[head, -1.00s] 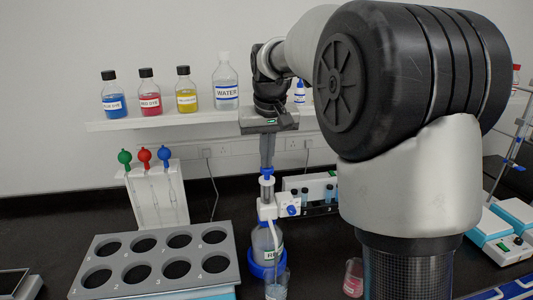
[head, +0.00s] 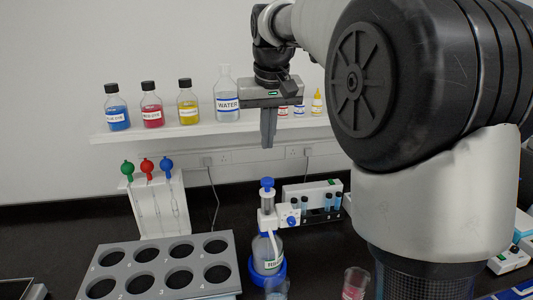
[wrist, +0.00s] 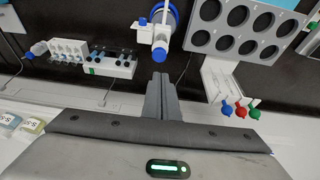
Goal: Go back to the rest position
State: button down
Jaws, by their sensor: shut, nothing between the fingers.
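My gripper (head: 268,143) points down in the head view, its two fingers together and empty. It hangs in the air above the bottle-top dispenser, with a clear gap over the blue knob. The dispenser bottle (head: 266,250) has a blue cap knob, a white nozzle and a blue base ring, and stands on the black bench. In the wrist view the gripper fingers (wrist: 160,88) lie shut, just below the dispenser's blue knob (wrist: 159,55) in the picture.
A shelf (head: 180,131) behind holds dye bottles and a water bottle (head: 227,100) close to the gripper. A grey rack (head: 215,270) with holes, a pipette stand (head: 160,205), a beaker with red liquid (head: 354,284) and a vial rack (head: 318,200) stand on the bench.

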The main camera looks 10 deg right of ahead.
jog(key=s+t, duration=0.1)
jog(key=s, duration=1.6)
jog(key=s+f+t, duration=0.1)
jog(key=s+f, duration=0.8)
jog(key=s, duration=0.2)
jog(key=shift+d+f, duration=0.2)
